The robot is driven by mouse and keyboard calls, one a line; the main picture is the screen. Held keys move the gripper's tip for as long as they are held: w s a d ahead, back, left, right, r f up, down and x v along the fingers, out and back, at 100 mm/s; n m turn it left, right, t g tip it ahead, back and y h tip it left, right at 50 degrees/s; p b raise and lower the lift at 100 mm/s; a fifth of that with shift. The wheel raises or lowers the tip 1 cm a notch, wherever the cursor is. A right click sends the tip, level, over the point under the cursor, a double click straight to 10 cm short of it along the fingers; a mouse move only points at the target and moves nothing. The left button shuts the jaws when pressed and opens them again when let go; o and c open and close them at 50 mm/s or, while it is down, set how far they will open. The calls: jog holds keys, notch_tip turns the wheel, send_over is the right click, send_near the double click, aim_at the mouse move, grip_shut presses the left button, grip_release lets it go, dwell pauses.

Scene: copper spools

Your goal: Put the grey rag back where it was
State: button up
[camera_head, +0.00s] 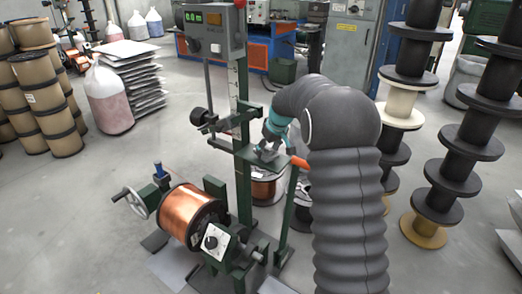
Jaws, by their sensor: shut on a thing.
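My gripper (269,142) is at the end of my grey-sleeved arm, beside the green post of the winding machine. It is small in the view, and its fingers are hard to make out. It is shut on what looks like the grey rag (266,154), a small light grey patch just above the machine's green crossbar (246,152). I cannot tell whether the rag touches the bar. My arm hides part of the area to the right.
The green winding machine carries a copper spool (194,217), a handwheel (138,203) and a control box (211,32). Another copper spool (264,188) stands below the bar. Stacked black spools (459,160) stand at the right. Brown spools (46,97) stand at the left.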

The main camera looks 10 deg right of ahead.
jog(key=shift+w+a+f, duration=0.4)
jog(key=shift+w, duration=0.25)
jog(key=shift+d+f, duration=0.1)
jog(key=shift+f, duration=0.25)
jog(key=shift+f, duration=0.15)
jog(key=o, duration=1)
